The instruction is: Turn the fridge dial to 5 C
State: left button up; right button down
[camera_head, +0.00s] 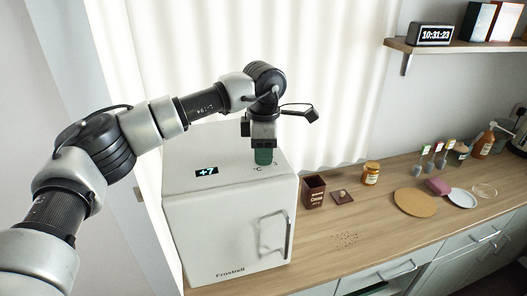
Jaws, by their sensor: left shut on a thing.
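The white fridge (228,235) stands at the left end of the wooden counter, with its door shut. A small display (206,171) on its top reads +7. The green dial (263,156) sits on the fridge top near the back right, beside a °C mark. My left gripper (263,146) points straight down over the dial and is shut on it, covering its upper part. A marking to the right of the dial is partly hidden and too small to read. My right gripper is not in view.
A brown cocoa box (314,191), its lid (342,197) and a honey-coloured jar (371,173) stand right of the fridge. A round cork mat (414,202) and a pale plate (462,198) lie further right. Dark crumbs (345,240) lie on the counter. A shelf (455,46) holds a clock.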

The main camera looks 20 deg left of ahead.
pick_arm(q)
jog(key=o, duration=0.9)
jog(key=shift+r, duration=0.1)
notch_tip(320, 180, up, 11)
jog(key=b, duration=0.2)
jog(key=shift+b, duration=0.4)
